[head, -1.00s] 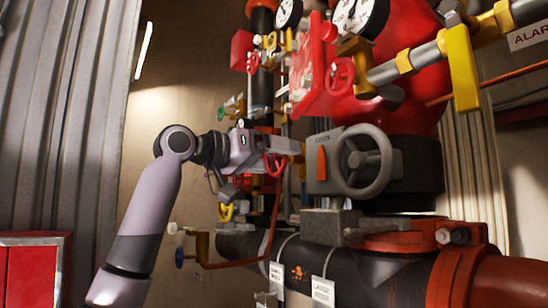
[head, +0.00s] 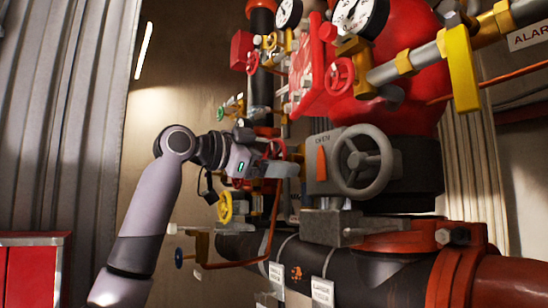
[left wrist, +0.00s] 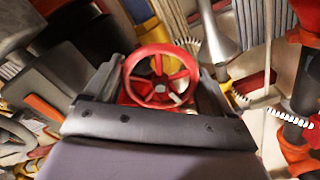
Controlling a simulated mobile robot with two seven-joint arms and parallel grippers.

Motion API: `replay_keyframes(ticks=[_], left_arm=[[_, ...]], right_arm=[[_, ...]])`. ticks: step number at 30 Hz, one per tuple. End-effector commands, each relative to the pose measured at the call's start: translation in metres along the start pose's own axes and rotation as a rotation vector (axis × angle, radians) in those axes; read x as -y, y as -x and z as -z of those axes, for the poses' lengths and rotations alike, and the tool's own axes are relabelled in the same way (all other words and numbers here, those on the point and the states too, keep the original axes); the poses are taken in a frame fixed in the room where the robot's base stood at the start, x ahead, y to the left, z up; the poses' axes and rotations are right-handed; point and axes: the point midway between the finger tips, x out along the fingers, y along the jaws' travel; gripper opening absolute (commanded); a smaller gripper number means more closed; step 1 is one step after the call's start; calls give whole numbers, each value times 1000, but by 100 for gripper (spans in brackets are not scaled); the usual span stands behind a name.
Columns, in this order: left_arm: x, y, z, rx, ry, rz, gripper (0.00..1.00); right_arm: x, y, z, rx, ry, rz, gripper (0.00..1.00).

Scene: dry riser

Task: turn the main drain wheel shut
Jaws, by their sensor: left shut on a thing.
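A red spoked handwheel (left wrist: 159,88) sits between the two fingers of my left gripper (left wrist: 160,76) in the left wrist view. The fingers lie on either side of its rim, and the jaws are shut on it. In the head view the same red wheel (head: 276,145) shows only in part behind my left gripper (head: 285,165), which reaches in from the left. I cannot read a label naming this wheel. My right gripper is not in view.
A large grey handwheel (head: 362,162) on a grey gearbox with an orange pointer stands just right of my gripper. A yellow wheel (head: 225,207) and a blue knob (head: 179,257) are below. A thick dark pipe (head: 370,277) runs underneath. Free room lies left.

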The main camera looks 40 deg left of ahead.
Motion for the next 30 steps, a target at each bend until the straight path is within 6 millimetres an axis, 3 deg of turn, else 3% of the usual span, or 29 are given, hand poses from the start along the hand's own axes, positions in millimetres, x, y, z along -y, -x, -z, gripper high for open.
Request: replay_keyframes(ticks=[30], left_arm=[[0, 0, 0, -1, -966, 4, 54]], right_arm=[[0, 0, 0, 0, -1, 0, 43]])
